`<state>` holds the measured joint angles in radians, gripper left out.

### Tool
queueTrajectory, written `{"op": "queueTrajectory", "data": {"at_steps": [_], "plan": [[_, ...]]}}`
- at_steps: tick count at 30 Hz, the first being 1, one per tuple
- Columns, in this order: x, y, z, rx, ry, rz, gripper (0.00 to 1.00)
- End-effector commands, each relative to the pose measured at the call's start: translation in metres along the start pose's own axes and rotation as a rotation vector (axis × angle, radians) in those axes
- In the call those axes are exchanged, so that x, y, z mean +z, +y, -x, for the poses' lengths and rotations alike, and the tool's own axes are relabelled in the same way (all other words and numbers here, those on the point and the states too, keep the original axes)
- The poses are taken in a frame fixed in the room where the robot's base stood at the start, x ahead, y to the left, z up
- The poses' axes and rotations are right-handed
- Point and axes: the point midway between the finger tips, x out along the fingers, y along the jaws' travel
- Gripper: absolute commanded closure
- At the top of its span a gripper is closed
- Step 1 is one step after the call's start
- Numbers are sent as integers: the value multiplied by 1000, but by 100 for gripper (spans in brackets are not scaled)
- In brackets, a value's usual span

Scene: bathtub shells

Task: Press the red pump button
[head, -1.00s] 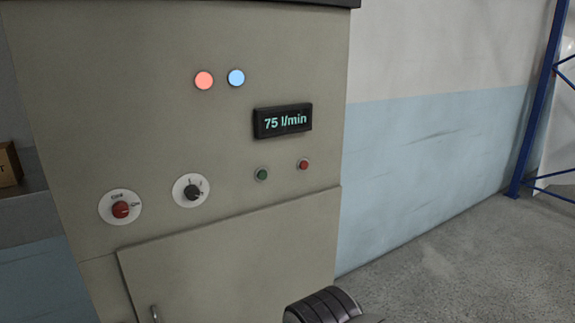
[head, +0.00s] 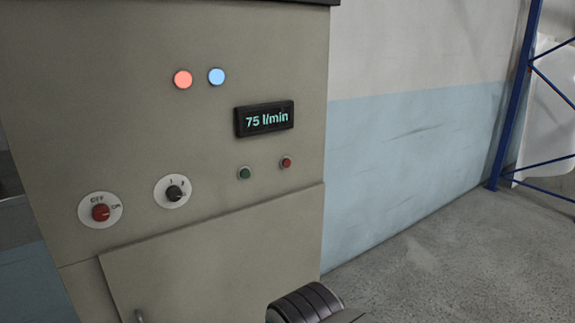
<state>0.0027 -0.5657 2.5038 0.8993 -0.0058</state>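A small red button (head: 286,162) with a pale ring sits on the grey-beige control cabinet (head: 190,130), right of a matching green button (head: 244,173) and below the display. No label on the red button can be read. Nothing touches or covers it. A black ribbed part of what looks like my own arm (head: 305,303) shows at the bottom edge, well below the buttons. My gripper's fingertips are not in view.
A display (head: 264,119) reads 75 l/min. Red and blue lamps (head: 199,78) glow above. A red OFF/ON knob (head: 100,212) and a black selector knob (head: 174,193) are at left. A cabinet door (head: 200,260) is below. A blue rack (head: 515,100) stands right, beyond open floor.

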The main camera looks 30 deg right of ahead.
Motion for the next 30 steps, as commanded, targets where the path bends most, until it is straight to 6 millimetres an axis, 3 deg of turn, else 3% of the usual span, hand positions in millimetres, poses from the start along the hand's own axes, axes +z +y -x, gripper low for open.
{"op": "queueTrajectory", "data": {"at_steps": [5,25,30], "plan": [[0,0,0,0,0,0,39],[0,0,0,0,0,0,99],[0,0,0,0,0,0,100]]}}
